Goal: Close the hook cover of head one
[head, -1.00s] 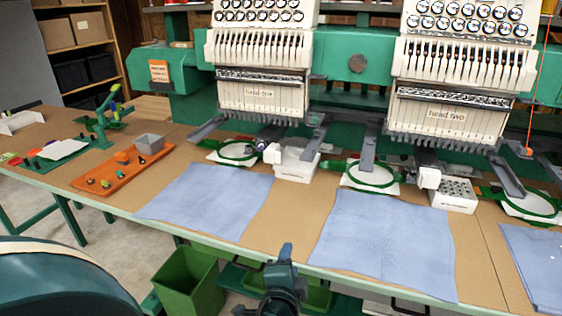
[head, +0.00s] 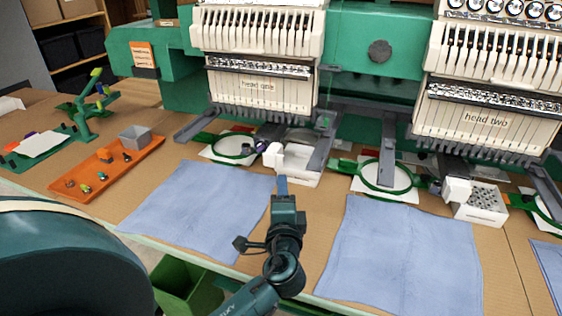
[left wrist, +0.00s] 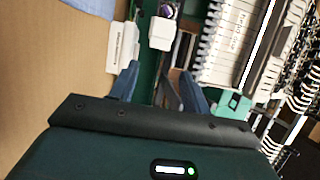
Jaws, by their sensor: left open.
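Head one (head: 258,88) is the cream sewing head at the centre left, with its name on the front. Below it a white hook cover (head: 297,161) sits at the end of the dark arm, with a small purple-and-black part at its left. A white block and box also show in the left wrist view, where the white cover (left wrist: 162,33) lies ahead of the fingers. My left gripper (head: 282,186) is in front of and below the cover, apart from it. In the left wrist view its two blue fingers (left wrist: 158,85) are spread and empty. My right gripper is not in view.
Green embroidery hoops (head: 235,147) flank the cover. Blue cloths (head: 200,208) lie on the table in front. Head two (head: 486,117) stands at the right with its own white box (head: 480,203). An orange tray (head: 108,167) is at the left.

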